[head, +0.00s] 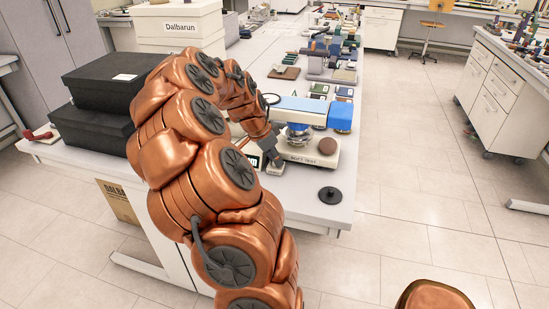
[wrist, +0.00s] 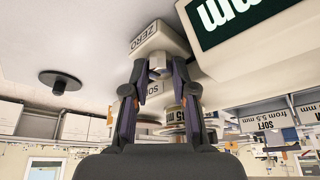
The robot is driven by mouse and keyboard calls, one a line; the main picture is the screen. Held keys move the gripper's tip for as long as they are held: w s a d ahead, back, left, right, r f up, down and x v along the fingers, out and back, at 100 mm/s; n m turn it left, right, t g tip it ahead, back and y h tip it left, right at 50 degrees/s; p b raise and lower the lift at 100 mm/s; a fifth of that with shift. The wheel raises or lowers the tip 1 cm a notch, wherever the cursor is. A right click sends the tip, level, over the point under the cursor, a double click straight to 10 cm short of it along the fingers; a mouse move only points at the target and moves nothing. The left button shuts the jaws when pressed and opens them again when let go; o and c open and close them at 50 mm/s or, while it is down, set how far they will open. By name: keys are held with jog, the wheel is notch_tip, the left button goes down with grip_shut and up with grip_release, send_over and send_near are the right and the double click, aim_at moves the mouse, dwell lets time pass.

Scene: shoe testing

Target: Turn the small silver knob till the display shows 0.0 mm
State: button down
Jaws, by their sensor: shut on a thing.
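My gripper (head: 273,161) reaches down to the front left of the testing device (head: 318,158) on the table. In the wrist view my gripper (wrist: 159,72) has its two fingers closed on the small silver knob (wrist: 157,62), which sits by a pale block (wrist: 165,42) marked "ZERO". The display (wrist: 245,18) shows beside it, dark green with large white letters "mm"; its digits are out of the frame. In the head view the display (head: 254,162) is small, partly behind my arm, and unreadable. The knob is hidden there by my gripper.
A blue and white device arm (head: 312,110) stands right behind my gripper. A brown disc (head: 327,146) lies on the device. A black disc (head: 330,195) lies near the table's front right corner. Black boxes (head: 92,128) stand left of my arm. The floor at right is largely clear.

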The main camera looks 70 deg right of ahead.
jog(key=shift+f, duration=0.1)
jog(key=shift+a+f+n+t+b, duration=0.15)
jog(key=shift+n+t+b, duration=0.15)
jog(key=shift+n+b, duration=0.35)
jog(key=n+t, duration=0.1)
jog(key=n, duration=0.1)
jog(key=shift+s+n+h+b, duration=0.1)
jog(key=shift+n+h+b, duration=0.2)
jog(key=shift+n+b, duration=0.1)
jog(key=shift+s+n+t+b, duration=0.1)
jog(key=shift+n+t+b, duration=0.75)
jog(key=shift+n, duration=1.3)
jog(key=c, duration=1.2)
grip_release()
jog(key=shift+r, duration=0.2)
